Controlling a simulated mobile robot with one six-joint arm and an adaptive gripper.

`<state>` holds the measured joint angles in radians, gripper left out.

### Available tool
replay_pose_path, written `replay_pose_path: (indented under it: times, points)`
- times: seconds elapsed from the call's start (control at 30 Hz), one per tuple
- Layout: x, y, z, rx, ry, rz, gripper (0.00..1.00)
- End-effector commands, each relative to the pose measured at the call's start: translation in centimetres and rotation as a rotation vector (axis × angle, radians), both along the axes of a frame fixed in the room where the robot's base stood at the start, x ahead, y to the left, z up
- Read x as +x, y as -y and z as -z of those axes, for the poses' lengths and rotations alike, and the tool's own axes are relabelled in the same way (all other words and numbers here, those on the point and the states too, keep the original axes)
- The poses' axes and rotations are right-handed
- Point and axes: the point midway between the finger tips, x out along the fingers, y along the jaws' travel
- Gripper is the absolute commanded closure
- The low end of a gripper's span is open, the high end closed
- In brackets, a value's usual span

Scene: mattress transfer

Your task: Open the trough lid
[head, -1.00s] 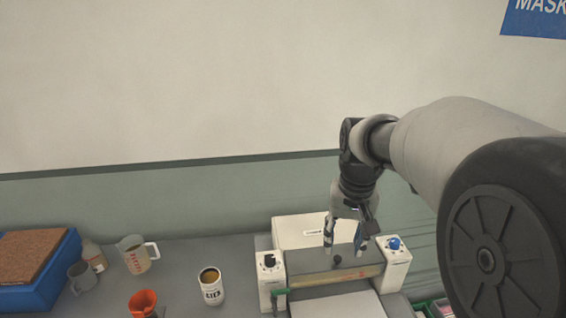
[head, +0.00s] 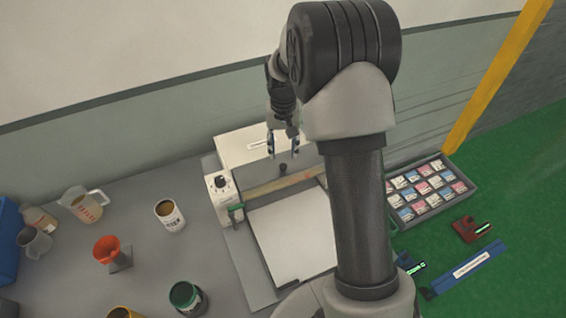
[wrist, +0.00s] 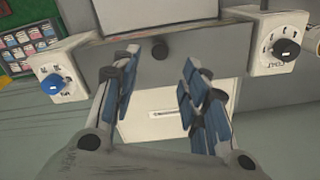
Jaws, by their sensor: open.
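The trough lid (head: 261,173) is a grey panel on a white machine, and it looks closed. A small black knob (head: 283,168) stands on it. In the wrist view the knob (wrist: 159,48) sits on the grey lid (wrist: 205,45), between and just beyond the fingertips. My gripper (head: 283,154) is open and empty above the lid, its blue-padded fingers (wrist: 160,62) spread on both sides of the knob's line. I see no contact with the knob. My arm hides the machine's right end in the head view.
White end blocks with a black dial (wrist: 286,49) and a blue dial (wrist: 52,84) flank the lid. A sample tray (head: 432,193) is right.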

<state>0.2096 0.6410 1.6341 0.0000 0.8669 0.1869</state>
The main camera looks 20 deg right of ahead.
Motion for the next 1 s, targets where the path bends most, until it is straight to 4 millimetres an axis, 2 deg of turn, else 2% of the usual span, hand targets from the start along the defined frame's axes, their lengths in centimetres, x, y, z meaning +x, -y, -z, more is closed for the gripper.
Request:
replay_pose_path:
  times: [0.03, 0.2, 0.4, 0.77, 1.0]
  points:
    - [-0.1, 0.0, 1.3, 0.001, -0.004, 0.0, 0.59]
    - [-0.1, 0.0, 4.4, 0.0, -0.003, 0.0, 0.59]
    - [0.0, 0.0, 6.5, 0.0, 0.0, 0.0, 0.59]
    - [0.0, 0.0, 7.0, 0.0, 0.0, 0.0, 0.59]
    - [0.0, 0.0, 6.9, 0.0, 0.0, 0.0, 0.74]
